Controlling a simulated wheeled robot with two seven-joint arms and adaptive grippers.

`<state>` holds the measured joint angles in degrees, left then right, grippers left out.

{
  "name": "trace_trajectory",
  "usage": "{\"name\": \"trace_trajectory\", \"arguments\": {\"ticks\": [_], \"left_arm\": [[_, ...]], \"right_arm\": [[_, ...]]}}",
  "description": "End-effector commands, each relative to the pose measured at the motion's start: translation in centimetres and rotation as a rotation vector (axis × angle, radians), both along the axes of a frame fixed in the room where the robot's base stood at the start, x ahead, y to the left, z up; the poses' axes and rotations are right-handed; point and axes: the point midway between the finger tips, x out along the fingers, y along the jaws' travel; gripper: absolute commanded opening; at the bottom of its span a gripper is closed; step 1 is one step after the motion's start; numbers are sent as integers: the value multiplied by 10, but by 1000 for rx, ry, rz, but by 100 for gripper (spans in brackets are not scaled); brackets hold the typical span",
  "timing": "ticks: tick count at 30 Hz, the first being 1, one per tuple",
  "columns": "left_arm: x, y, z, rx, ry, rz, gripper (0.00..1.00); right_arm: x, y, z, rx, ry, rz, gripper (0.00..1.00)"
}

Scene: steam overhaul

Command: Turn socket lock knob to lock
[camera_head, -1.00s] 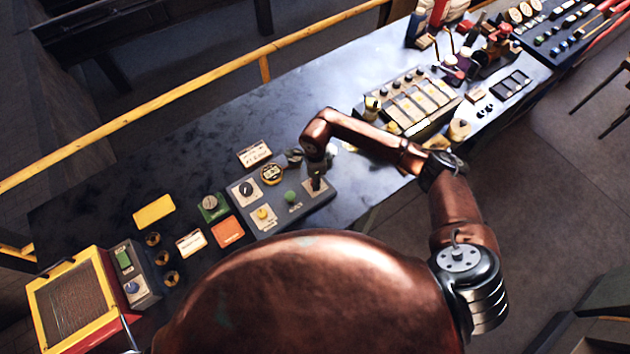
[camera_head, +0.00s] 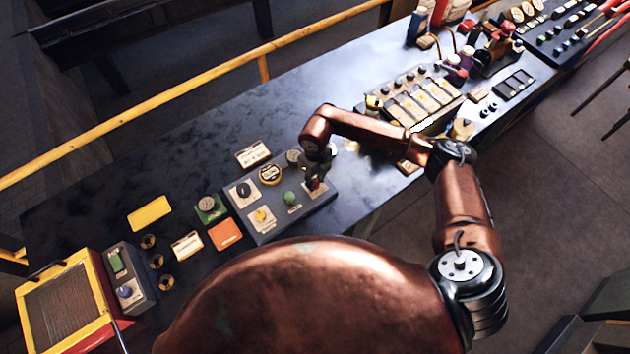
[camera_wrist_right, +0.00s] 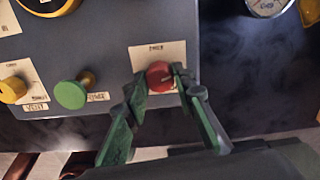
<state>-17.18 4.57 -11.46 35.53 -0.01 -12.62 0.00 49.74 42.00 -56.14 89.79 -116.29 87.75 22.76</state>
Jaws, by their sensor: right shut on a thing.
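A grey control panel (camera_head: 327,200) lies on the dark bench. A red knob (camera_wrist_right: 160,75) sits on a pale label plate at the panel's right end; it also shows small in the head view (camera_head: 315,184). My right gripper (camera_wrist_right: 164,82) has its green-grey fingers shut on the red knob, one on each side. In the head view my right gripper (camera_head: 314,176) reaches down to the panel's right end and is partly hidden by its wrist. The plate's lettering is too small to read. My left gripper is not in view.
Next to the red knob are a green knob (camera_wrist_right: 70,95) and a yellow knob (camera_wrist_right: 13,90). A black knob (camera_head: 243,190) and a round yellow-rimmed gauge (camera_head: 270,174) are also close. A yellow rail (camera_head: 180,95) runs behind the bench.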

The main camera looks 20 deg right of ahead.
Motion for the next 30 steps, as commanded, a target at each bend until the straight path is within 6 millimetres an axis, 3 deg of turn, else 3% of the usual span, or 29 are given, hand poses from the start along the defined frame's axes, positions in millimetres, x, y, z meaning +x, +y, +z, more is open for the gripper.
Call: {"name": "trace_trajectory", "arguments": {"ticks": [13,30], "left_arm": [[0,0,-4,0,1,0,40],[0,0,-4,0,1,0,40]], "right_arm": [[0,0,1,0,-1,-264,0],[1,0,1,0,-1,-320,0]]}}
